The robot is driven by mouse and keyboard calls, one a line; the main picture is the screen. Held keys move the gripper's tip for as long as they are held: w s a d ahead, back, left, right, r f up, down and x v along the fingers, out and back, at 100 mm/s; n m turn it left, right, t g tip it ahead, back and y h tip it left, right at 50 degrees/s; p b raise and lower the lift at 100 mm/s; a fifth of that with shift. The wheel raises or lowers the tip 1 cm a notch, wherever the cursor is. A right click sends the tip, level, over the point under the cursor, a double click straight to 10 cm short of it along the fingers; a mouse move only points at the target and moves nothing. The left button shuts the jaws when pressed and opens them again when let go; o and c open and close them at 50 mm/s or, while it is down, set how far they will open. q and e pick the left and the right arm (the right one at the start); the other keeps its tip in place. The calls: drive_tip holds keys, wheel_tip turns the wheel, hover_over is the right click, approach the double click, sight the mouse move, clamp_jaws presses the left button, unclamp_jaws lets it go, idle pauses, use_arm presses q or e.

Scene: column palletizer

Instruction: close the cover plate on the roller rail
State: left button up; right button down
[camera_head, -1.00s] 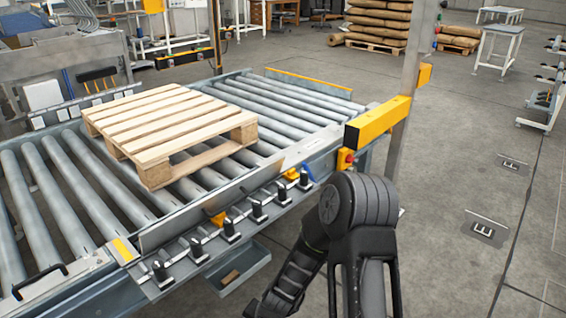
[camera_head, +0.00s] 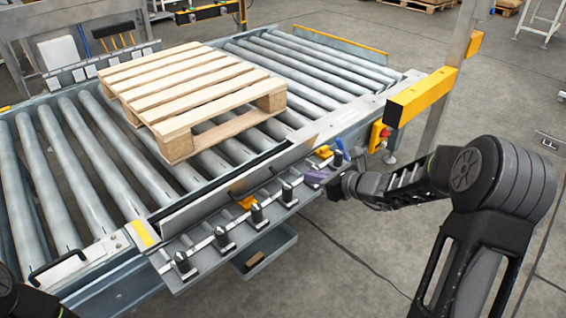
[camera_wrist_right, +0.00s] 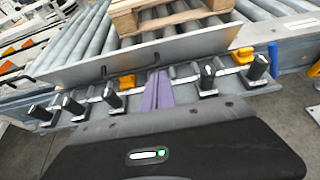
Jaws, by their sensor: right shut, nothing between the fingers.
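The cover plate (camera_head: 235,190) is a long grey strip standing on edge along the near side of the roller rail (camera_head: 85,130). It leans between the rollers and a row of black-topped posts (camera_head: 257,214). It also shows in the right wrist view (camera_wrist_right: 140,55), beyond the fingers. My right gripper (camera_head: 315,176) is at the right end of the post row, in front of the plate. Its purple fingers (camera_wrist_right: 158,88) are shut and empty, pointing toward the plate's near side. I cannot tell whether they touch anything. A dark part of my left arm shows at bottom left; its gripper is outside the view.
A wooden pallet (camera_head: 195,90) lies on the rollers behind the plate. Orange blocks (camera_head: 245,202) sit by the posts. A yellow beam (camera_head: 420,97) on a metal post and a red button (camera_head: 384,133) stand at right. A grey tray (camera_head: 265,248) hangs below.

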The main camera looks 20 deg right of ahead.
approach(274, 161)
drive_tip(key=f, duration=0.4)
drive_tip(key=shift+w+a+b, duration=0.3)
drive_tip(key=shift+w+a, duration=0.05)
drive_tip(key=shift+w, duration=0.05)
drive_tip(key=w, duration=0.1)
drive_tip(key=w+a+r, duration=0.1)
drive_tip(key=w, duration=0.1)
drive_tip(key=shift+w+a+r+p, duration=0.1)
drive_tip(key=shift+p, duration=0.3)
drive_tip(key=shift+w+a+r, duration=0.1)
drive_tip(key=shift+w, duration=0.3)
